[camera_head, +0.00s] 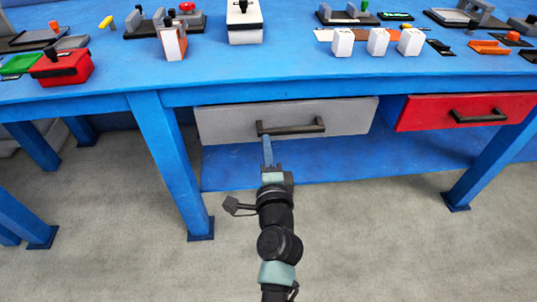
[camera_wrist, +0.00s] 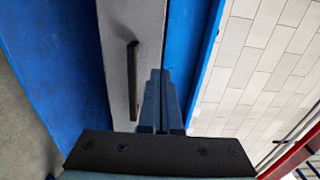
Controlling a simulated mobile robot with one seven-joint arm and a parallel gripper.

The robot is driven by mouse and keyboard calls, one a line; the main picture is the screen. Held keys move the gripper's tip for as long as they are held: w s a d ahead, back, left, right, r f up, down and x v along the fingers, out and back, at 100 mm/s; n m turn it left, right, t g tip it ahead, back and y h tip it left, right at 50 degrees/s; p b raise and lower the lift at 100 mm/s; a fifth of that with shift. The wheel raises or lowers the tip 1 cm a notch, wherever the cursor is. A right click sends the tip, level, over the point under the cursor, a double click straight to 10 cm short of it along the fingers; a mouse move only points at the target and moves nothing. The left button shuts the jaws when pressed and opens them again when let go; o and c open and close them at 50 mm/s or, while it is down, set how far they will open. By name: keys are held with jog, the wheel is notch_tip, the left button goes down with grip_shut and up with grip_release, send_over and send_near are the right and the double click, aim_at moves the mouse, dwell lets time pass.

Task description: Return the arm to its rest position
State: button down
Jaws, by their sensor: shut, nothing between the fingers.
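My gripper (camera_head: 267,152) reaches forward in the head view, at the front of the grey drawer (camera_head: 220,122) under the blue bench. Its fingertips appear just below the left part of the drawer's dark bar handle (camera_head: 292,127); I cannot tell whether they touch it. In the wrist view my gripper (camera_wrist: 160,78) is shut, its fingers together with nothing between them. There the grey drawer (camera_wrist: 128,20) and its handle (camera_wrist: 132,80) lie left of the fingers. My arm extends back toward the bottom of the head view.
The blue bench (camera_head: 300,85) has legs on either side of my arm. A red drawer (camera_head: 430,112) is to the right. White blocks (camera_head: 378,41), a red box (camera_head: 62,68) and several fixtures stand on top. The grey floor (camera_head: 360,240) around my arm is clear.

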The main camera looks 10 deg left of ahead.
jog(key=s+d+r+n+t, duration=0.2)
jog(key=r+n, duration=0.3)
jog(key=r, duration=1)
jog(key=s+d+r+n+t, duration=0.25)
jog(key=r+n, duration=0.25)
jog(key=r, duration=0.9)
jog(key=s+d+r+n+t+h, duration=0.2)
jog(key=s+d+r+t+h, duration=0.1)
jog(key=s+r, duration=0.55)
jog(key=s+d+r+n+t+h, duration=0.25)
jog(key=s+r, duration=0.35)
jog(key=r, duration=0.5)
notch_tip(320, 180, up, 35)
jog(key=p, duration=3.4)
jog(key=shift+s+d+f, duration=0.15)
jog(key=shift+s, duration=0.15)
